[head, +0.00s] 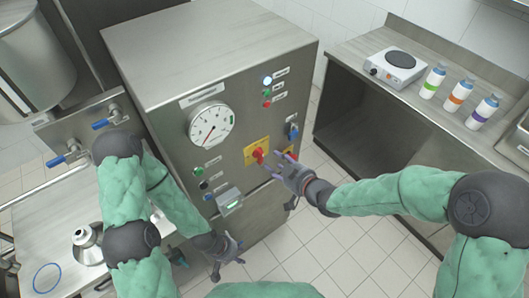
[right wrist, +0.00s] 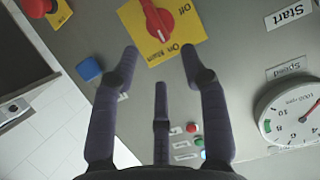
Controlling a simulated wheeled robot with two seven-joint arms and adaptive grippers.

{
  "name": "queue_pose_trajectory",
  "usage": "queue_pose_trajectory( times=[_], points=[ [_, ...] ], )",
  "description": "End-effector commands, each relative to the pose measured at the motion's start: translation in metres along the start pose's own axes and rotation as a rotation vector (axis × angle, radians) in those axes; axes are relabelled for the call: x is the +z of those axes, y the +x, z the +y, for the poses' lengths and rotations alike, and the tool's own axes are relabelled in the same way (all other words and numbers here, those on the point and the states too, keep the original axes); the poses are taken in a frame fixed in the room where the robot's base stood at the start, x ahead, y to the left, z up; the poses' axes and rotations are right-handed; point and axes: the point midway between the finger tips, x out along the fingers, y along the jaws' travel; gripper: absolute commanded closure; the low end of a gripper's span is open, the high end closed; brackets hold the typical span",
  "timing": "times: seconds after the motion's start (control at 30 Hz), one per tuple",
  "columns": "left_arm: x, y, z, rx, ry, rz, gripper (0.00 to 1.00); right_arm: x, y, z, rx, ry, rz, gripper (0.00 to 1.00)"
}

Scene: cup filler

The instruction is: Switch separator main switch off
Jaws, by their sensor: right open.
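The separator main switch is a red rotary knob (head: 258,155) on a yellow plate (head: 250,147) on the front of the steel cabinet (head: 212,90). In the right wrist view the red knob (right wrist: 158,20) is at the top, with "Off" and "On" lettering upside down on its yellow plate (right wrist: 185,32). I cannot tell surely which label it points at. My right gripper (head: 279,166) is open and empty, just right of the knob and apart from it. In the right wrist view its fingers (right wrist: 165,70) are spread below the plate. My left gripper (head: 228,266) hangs low before the cabinet, open and empty.
The cabinet front also bears a round speed gauge (head: 210,124), a blue part (head: 293,132), small buttons and a red emergency button (right wrist: 38,6). A steel counter with a hot plate (head: 395,67) and bottles (head: 457,97) stands right. The tiled floor (head: 345,255) between is clear.

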Motion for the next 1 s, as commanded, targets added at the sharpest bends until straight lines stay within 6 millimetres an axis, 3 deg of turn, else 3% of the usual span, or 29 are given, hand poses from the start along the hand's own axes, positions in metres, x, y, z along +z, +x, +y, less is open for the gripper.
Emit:
queue_pose_trajectory(
  times=[0.2,0.4,0.87,0.9,1.0],
  points=[
    [-0.001,0.007,-0.003,0.0,0.0,0.001,0.6,0.002,0.041,0.0,-0.002,0.001,-0.001,0.55],
    [-0.001,0.01,-0.004,0.0,0.0,0.001,0.6,0.001,0.066,0.0,0.0,0.001,-0.001,0.55],
    [-0.001,0.011,-0.004,0.0,0.0,0.001,0.6,0.0,0.078,0.0,0.001,0.001,-0.001,0.55],
    [-0.001,0.011,-0.004,0.0,0.0,0.001,0.6,0.0,0.078,0.0,0.001,0.001,-0.001,0.58],
    [-0.001,0.011,-0.004,0.0,0.0,0.001,0.6,0.0,0.078,0.0,0.001,0.002,-0.001,0.86]
  ],
)
